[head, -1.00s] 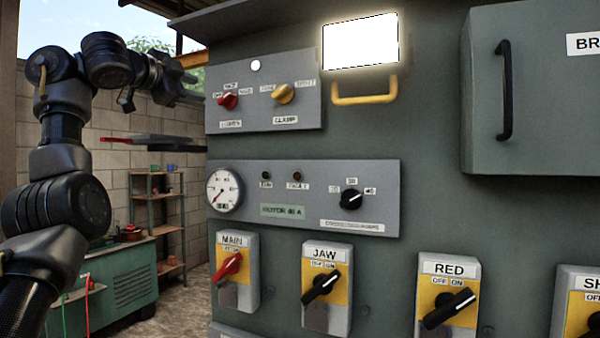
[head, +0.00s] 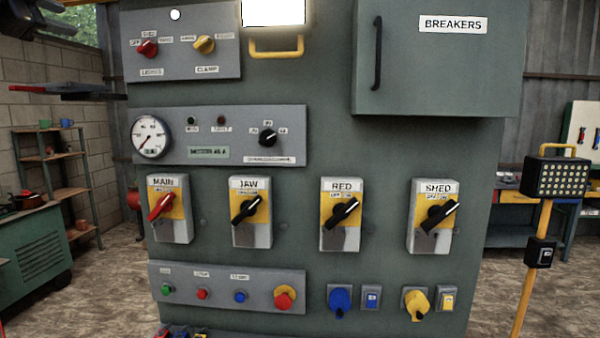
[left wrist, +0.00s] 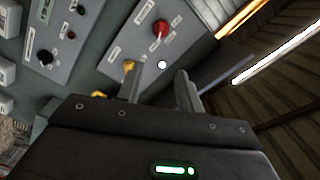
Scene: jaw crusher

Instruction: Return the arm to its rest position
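My left gripper (left wrist: 158,72) shows in the left wrist view with its two fingers apart and nothing between them. Beyond the fingers is the panel with the red lights knob (left wrist: 160,29) and the yellow clamp knob (left wrist: 128,65). In the head view only a dark part of my left arm's end shows in the top left corner, left of the grey control cabinet (head: 330,80). No contact between it and the cabinet is visible. The rest of that arm is out of view, and my right gripper does not show.
The cabinet carries the MAIN (head: 168,209), JAW (head: 250,212), RED (head: 340,214) and SHED (head: 436,216) switches, with a button row (head: 227,289) below. A yellow handle (head: 276,47) and breaker box (head: 440,60) stick out above. A lamp stand (head: 556,177) stands right.

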